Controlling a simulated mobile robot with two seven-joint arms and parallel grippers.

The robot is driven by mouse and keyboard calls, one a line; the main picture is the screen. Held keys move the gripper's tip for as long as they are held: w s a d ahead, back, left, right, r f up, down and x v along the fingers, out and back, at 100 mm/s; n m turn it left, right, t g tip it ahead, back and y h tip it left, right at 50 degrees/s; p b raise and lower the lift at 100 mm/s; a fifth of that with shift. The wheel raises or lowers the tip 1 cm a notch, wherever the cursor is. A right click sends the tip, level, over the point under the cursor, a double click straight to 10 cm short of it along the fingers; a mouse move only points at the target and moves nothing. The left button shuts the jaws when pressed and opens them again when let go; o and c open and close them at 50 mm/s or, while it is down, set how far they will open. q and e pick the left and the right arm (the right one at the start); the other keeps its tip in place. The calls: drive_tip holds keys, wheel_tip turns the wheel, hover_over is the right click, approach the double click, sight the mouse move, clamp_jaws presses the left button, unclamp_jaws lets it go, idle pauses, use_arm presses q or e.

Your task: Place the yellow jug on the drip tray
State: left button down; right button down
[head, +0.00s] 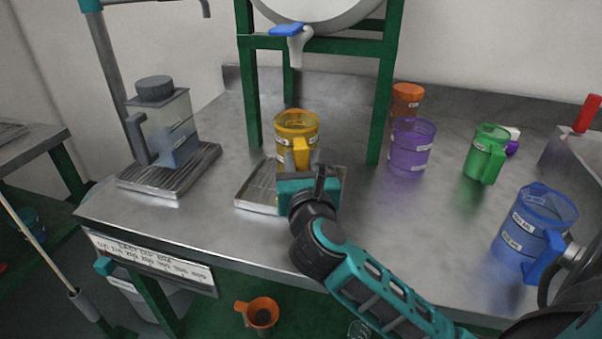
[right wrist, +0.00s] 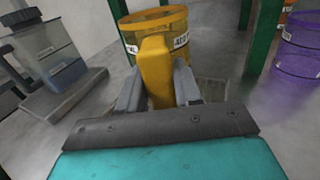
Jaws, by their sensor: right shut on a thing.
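The yellow jug (head: 297,133) is upright at the drip tray (head: 256,192) under the green stand. My right gripper (head: 302,170) is shut on the jug's handle, which faces me; the handle (right wrist: 156,72) shows between the two grey fingers in the right wrist view. My gripper and the jug hide much of the tray. I cannot tell whether the jug's base touches the tray. My left gripper is not in view.
The green stand (head: 250,90) holds a white tank with a blue-handled tap (head: 294,38) above the jug. A clear container (head: 165,122) stands on another tray at left. Purple (head: 410,147), orange (head: 406,100), green (head: 486,153) and blue (head: 535,226) jugs stand at right.

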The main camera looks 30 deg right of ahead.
drive_tip(key=shift+f, duration=0.25)
drive_tip(key=shift+f, duration=0.15)
drive_tip(key=c, duration=0.8)
unclamp_jaws()
drive_tip(key=shift+s+a, duration=0.1)
drive_tip(key=shift+s, duration=0.1)
drive_tip(key=v, duration=1.1)
drive_tip(key=shift+s+a, duration=0.15)
drive_tip(key=shift+s, duration=0.15)
